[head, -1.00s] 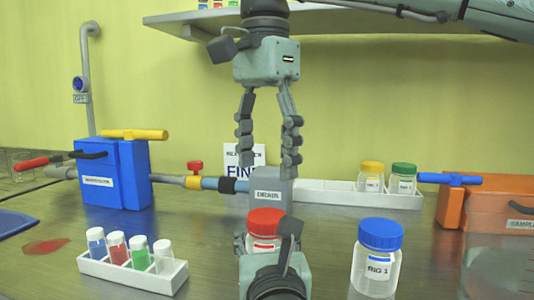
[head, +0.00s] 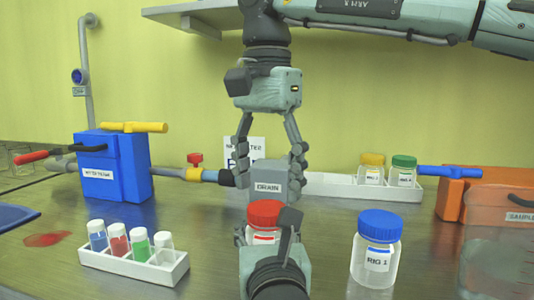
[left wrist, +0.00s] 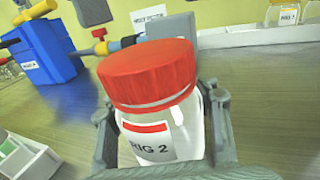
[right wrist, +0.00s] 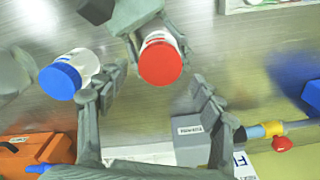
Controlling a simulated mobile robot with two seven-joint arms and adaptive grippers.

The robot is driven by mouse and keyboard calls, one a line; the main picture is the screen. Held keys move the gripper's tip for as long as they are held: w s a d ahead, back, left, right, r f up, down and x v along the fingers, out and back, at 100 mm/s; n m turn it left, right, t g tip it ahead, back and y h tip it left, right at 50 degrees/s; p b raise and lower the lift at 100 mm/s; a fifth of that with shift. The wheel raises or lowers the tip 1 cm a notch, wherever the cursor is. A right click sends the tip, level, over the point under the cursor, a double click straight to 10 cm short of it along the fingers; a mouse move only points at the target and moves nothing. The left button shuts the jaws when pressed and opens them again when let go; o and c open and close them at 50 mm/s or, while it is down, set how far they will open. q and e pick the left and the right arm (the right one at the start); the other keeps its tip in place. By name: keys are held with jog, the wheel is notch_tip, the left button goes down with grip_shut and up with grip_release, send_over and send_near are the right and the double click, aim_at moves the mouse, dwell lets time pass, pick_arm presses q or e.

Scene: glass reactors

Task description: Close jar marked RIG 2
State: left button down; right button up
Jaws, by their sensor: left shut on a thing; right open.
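The jar marked RIG 2 (left wrist: 150,147) is clear glass with a red lid (left wrist: 148,73), seen close in the left wrist view. The lid sits on its mouth; I cannot tell how tight it is. The lid also shows in the head view (head: 265,214) at the lower middle. My left gripper (head: 268,240) is shut on the jar, one finger on each side, and keeps it upright. My right gripper (head: 268,183) points down above the lid, open and empty. In the right wrist view the lid (right wrist: 160,62) lies just beyond the spread fingers.
A blue-lidded jar (head: 376,252) stands to the right. A white rack of small vials (head: 135,266) is at the front left. Behind are a blue box (head: 115,170), a grey drain block (head: 268,187) and a white tray (head: 330,187). An orange box (head: 485,195) is at far right.

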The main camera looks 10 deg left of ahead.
aim_at(267, 207)
jog(key=shift+f, duration=1.6)
